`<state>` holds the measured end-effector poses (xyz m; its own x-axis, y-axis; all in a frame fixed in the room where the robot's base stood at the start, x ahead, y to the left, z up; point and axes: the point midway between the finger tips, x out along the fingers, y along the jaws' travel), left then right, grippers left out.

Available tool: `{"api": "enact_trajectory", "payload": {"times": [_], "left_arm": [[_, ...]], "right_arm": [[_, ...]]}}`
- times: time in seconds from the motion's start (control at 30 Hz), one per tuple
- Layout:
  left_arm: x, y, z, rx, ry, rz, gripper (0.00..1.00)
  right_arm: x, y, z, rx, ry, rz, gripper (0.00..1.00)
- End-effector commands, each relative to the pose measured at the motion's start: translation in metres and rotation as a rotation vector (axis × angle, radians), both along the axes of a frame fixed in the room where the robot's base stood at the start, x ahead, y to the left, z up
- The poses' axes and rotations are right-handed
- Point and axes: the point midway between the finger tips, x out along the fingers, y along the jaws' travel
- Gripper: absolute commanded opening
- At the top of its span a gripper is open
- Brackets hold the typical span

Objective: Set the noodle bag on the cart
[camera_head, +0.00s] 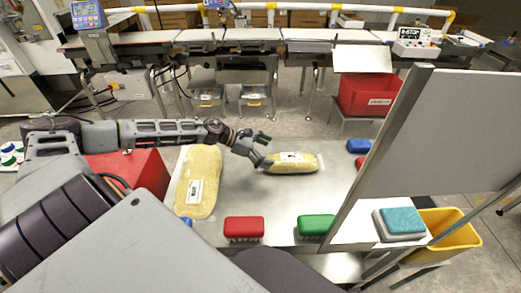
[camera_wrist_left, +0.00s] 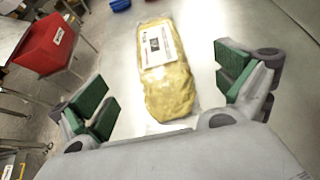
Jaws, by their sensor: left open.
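A yellow noodle bag (camera_head: 292,162) with a white label lies flat on a steel top (camera_head: 262,207); I cannot tell whether this top is the cart. A second, larger yellow bag (camera_head: 198,180) lies to its left. My left gripper (camera_head: 266,150) is open at the left end of the smaller bag. In the left wrist view that bag (camera_wrist_left: 168,85) lies ahead, between the lines of the two green-padded fingers (camera_wrist_left: 165,88), with space on both sides. I cannot tell whether they touch it. My right gripper is not in view.
Red (camera_head: 244,228) and green (camera_head: 317,226) brushes lie along the near edge, and a blue one (camera_head: 359,146) at the right. A grey panel (camera_head: 430,135) stands at the right. A red bin (camera_head: 367,94) and the conveyor (camera_head: 240,38) are behind. Open steel surrounds the smaller bag.

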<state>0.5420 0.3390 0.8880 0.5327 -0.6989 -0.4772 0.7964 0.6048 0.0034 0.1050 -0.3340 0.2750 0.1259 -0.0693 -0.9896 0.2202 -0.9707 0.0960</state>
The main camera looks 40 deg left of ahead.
Motion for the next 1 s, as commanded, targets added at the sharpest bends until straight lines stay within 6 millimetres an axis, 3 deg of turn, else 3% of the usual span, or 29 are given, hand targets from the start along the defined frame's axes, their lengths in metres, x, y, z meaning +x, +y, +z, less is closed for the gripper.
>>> {"api": "enact_trajectory", "payload": {"times": [0.27, 0.67, 1.0], "left_arm": [[-0.008, 0.011, 0.006, 0.002, 0.003, 0.000, 0.99], [-0.016, 0.021, 0.014, 0.001, 0.002, 0.000, 0.99], [-0.017, 0.023, 0.016, 0.001, -0.001, 0.000, 0.99]], "right_arm": [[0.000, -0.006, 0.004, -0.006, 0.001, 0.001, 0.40], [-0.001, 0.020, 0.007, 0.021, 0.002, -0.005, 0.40], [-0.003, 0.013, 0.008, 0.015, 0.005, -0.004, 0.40]]}}
